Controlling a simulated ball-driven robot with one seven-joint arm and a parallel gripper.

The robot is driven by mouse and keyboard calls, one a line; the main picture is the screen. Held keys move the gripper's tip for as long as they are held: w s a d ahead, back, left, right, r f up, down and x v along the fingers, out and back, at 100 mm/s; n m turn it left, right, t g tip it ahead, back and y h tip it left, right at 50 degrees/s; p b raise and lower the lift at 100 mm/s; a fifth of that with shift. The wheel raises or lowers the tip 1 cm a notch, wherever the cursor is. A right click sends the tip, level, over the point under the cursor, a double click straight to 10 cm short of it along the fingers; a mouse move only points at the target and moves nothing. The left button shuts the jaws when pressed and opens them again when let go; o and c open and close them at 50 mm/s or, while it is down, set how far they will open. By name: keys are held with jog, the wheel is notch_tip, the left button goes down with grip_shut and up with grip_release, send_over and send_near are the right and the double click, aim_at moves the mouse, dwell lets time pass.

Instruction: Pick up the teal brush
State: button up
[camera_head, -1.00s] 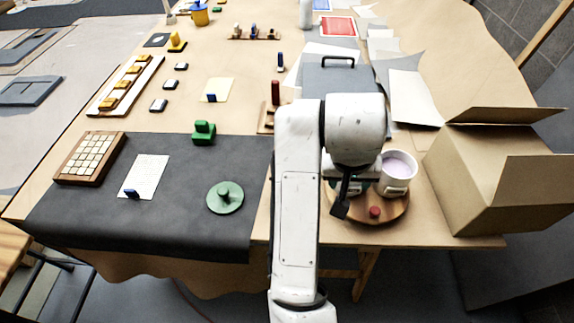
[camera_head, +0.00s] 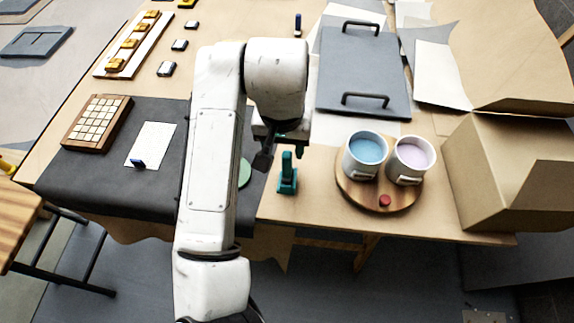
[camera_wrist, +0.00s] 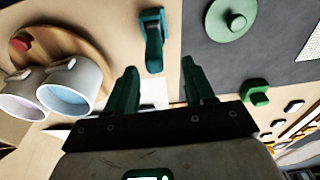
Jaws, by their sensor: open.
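The teal brush (camera_head: 287,174) stands on the bare tabletop, just right of the dark mat. In the wrist view the teal brush (camera_wrist: 152,42) lies beyond the fingertips, near the top edge and roughly between the lines of the two fingers. My gripper (camera_wrist: 158,76) is open and empty, its two teal fingers apart. In the head view my gripper is mostly hidden by my own wrist, close above and behind the brush. No contact with the brush shows.
A round wooden board (camera_head: 393,201) with a blue-filled cup (camera_head: 364,158) and a lilac-filled cup (camera_head: 410,163) stands right of the brush. A cardboard box (camera_head: 500,185) is farther right. A round green lidlike piece (camera_head: 245,173) sits left, partly behind my arm.

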aim_at(287, 154)
jog(key=f, duration=0.1)
jog(key=f+p, duration=0.1)
jog(key=f, duration=0.3)
jog(key=shift+w+d, duration=0.15)
jog(key=shift+d, duration=0.15)
grip_shut()
jog(key=shift+r, duration=0.15)
